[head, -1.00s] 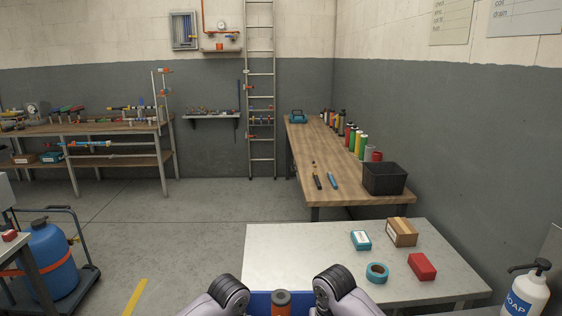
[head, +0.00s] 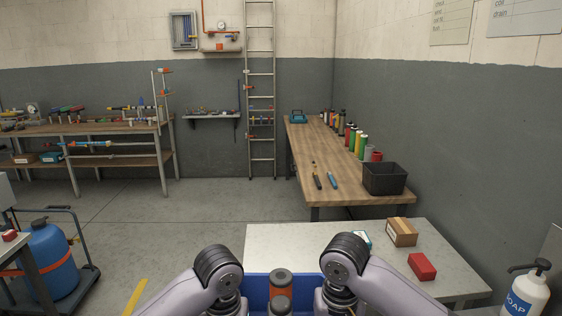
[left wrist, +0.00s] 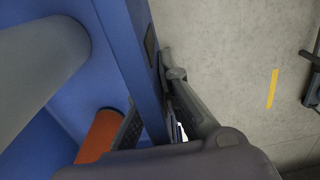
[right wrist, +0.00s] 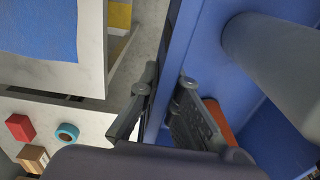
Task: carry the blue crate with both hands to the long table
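The blue crate (head: 256,285) is at the bottom centre of the head view, between my two arms; its lower part is out of frame. Grey and orange cylinders (head: 281,292) stand in it. My left gripper (left wrist: 160,105) has one finger on each side of a crate wall (left wrist: 128,60), closed on it. My right gripper (right wrist: 168,90) likewise grips the opposite wall (right wrist: 190,40). The long table (head: 320,148), with a wooden top, runs along the right wall, beyond the white table.
The white table (head: 455,275) is close ahead, right, with a red box (head: 422,266) and a cardboard box (head: 401,233). A black bin (head: 384,178), pliers and several bottles occupy the long table; its left middle is clear. Floor left of it is free. A blue tank cart (head: 52,262) stands left.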

